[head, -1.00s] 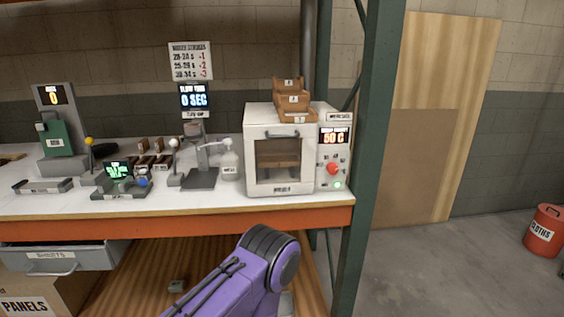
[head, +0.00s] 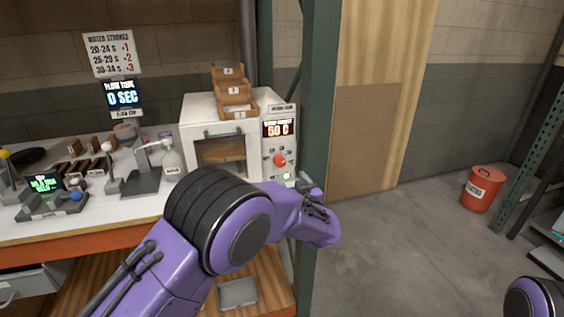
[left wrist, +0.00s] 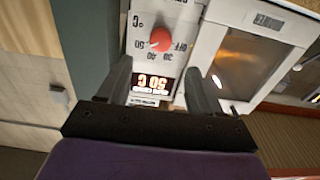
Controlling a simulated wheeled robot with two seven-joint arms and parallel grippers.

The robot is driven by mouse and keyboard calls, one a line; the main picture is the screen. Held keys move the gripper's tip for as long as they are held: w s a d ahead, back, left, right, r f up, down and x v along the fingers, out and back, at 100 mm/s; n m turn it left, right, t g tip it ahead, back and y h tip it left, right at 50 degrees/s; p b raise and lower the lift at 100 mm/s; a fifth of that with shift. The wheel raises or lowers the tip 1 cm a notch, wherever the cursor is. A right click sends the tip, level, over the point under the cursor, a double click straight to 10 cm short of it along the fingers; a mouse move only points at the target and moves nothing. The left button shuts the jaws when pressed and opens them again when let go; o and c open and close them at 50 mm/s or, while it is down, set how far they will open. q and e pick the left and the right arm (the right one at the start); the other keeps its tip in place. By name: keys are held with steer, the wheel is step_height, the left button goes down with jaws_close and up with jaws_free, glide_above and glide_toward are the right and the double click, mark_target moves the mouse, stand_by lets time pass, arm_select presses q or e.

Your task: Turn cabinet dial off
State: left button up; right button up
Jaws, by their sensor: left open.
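The white cabinet (head: 190,118) stands on the workbench, with a window door and a control panel on its right side. The red dial (head: 280,160) is on that panel, below a display (head: 279,129) reading 50 C. In the left wrist view, the dial (left wrist: 161,39) shows beyond the fingertips, with OFF and number marks around it and the display (left wrist: 152,84) between the fingers. My left gripper (left wrist: 158,68) is open and empty, apart from the dial. In the head view, the left gripper (head: 305,182) is near the panel's lower right. My right gripper is out of view.
A green rack post (head: 318,100) stands just right of the cabinet. Wooden bins (head: 235,100) sit on top of it. A pump stand (head: 142,180) and a white bottle (head: 172,160) are at its left. A red bin (head: 482,190) stands on open floor.

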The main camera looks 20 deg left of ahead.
mark_target(281, 164)
arm_select(q)
steer(key=x, duration=0.5)
steer(key=p+x, duration=0.1)
steer(key=x, duration=0.4)
steer(key=shift+a+f+p, duration=0.1)
steer(key=shift+f+p, duration=0.1)
steer(key=shift+p, duration=0.1)
steer(key=c, duration=1.1)
